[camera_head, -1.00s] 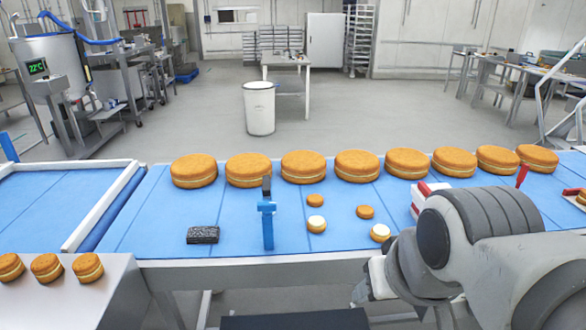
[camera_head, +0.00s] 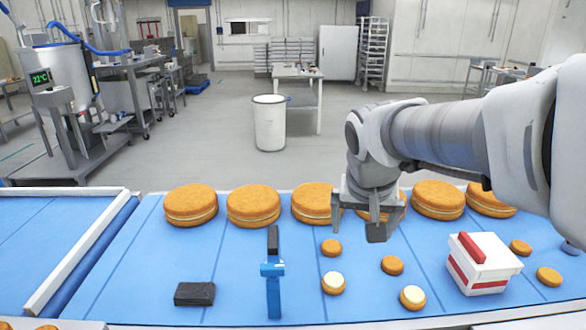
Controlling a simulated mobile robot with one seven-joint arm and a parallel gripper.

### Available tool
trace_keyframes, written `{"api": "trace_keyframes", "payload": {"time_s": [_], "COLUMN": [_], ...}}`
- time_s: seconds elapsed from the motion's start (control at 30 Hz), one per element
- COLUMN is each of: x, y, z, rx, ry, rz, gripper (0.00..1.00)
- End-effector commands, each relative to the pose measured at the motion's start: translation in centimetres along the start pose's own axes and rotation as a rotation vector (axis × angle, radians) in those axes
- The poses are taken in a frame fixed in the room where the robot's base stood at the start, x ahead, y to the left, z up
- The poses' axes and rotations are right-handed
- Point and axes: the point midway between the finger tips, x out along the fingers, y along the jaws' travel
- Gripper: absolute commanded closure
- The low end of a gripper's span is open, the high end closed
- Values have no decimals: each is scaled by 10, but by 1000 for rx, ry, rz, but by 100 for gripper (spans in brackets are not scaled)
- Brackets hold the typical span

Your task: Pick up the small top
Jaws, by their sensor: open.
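Small plain orange-brown tops lie on the blue belt: one (camera_head: 332,247) below my gripper and slightly left, one (camera_head: 392,265) nearer and right. Two more small plain rounds lie at the right, one top (camera_head: 520,247) and another top (camera_head: 549,277). Two small rounds with white cream on them, a left one (camera_head: 333,283) and a right one (camera_head: 413,297), lie nearer the front. My gripper (camera_head: 357,219) is open and points down above the belt. It shows nothing between its fingers and partly hides a large filled cake behind it.
Large filled cakes (camera_head: 253,206) stand in a row along the belt's far edge. A blue stand with a dark top (camera_head: 272,285) rises left of the small rounds. A black block (camera_head: 194,294) lies farther left. A white-and-red box (camera_head: 482,265) stands right. Belt between is clear.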

Motion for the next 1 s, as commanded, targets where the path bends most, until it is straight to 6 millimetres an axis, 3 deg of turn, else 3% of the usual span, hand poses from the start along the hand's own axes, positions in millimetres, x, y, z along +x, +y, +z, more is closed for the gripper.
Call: {"api": "trace_keyframes", "payload": {"time_s": [0.2, 0.5, 0.7, 0.87, 1.0], "x": [47, 119, 148, 162, 187], "y": [-24, -57, -69, -72, -70], "z": [-44, -88, -100, -103, -101], "rx": [69, 167, 206, 219, 218], "ry": [-20, -33, -35, -37, -39], "rz": [32, 61, 69, 71, 73], "gripper": [0, 0, 0, 0, 0]}}
